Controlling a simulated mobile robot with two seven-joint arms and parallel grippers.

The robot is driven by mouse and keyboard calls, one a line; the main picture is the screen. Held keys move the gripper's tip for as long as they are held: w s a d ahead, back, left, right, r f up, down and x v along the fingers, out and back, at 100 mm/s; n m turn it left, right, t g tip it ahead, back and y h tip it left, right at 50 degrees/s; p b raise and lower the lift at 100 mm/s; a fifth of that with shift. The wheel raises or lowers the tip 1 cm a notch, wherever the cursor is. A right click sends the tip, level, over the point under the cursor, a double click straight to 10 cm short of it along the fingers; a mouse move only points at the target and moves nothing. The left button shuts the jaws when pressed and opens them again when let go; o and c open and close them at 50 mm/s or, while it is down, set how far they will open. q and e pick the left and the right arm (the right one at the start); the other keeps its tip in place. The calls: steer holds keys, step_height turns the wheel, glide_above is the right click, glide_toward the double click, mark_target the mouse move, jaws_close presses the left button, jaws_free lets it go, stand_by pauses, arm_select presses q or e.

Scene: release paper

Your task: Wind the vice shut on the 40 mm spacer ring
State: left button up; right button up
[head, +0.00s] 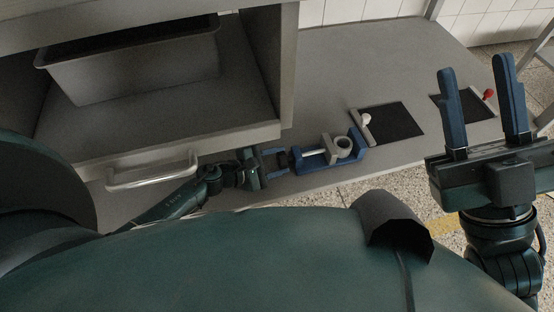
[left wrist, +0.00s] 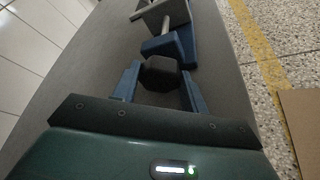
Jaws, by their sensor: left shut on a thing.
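The blue vice (head: 318,165) lies on the grey bench, with a pale screw rod and a grey sliding jaw (head: 329,148). The grey spacer ring (head: 344,146) sits between this jaw and the blue end jaw; I cannot tell whether both touch it. My left gripper (head: 275,160) is shut on the vice's black knob (head: 283,159). In the left wrist view the knob (left wrist: 161,74) is between the blue fingers (left wrist: 160,86), with the vice (left wrist: 168,46) beyond; the ring cannot be made out there. My right gripper (head: 475,66) is open and empty, raised at the right.
A cabinet with a grey bin (head: 135,72) and a metal handle (head: 152,170) stands left of the vice, close to my left arm. Two black plates (head: 390,122) (head: 463,107), with a white and a red knob, lie to the right. The bench's front edge is near the vice.

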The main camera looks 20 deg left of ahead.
arm_select(q)
steer(key=o, duration=0.9)
steer(key=shift+o, duration=0.2)
